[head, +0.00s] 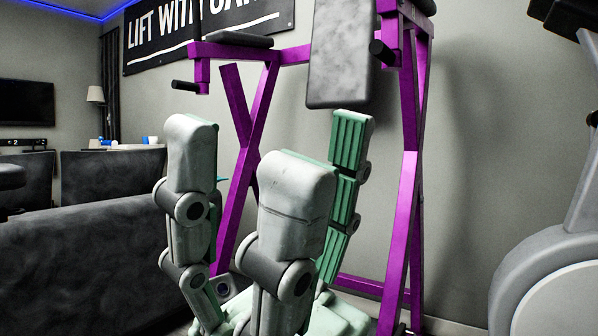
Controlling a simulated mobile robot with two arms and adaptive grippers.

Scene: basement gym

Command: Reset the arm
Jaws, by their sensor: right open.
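My right gripper (268,148) fills the lower middle of the head view. Its pale, worn fingers point upward and stand spread apart, with green ribbed pads showing on the finger at the right. It is open, and I see nothing held between the fingers. Its palm shows only partly at the bottom edge, and the arm behind it is hidden. My left gripper is not in view.
A purple exercise frame (408,190) with a grey back pad (340,55) stands behind the gripper. A dark sofa (85,255) is at left and a grey exercise machine (550,265) at right. A lamp (96,95) and wall screen (27,103) are farther back.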

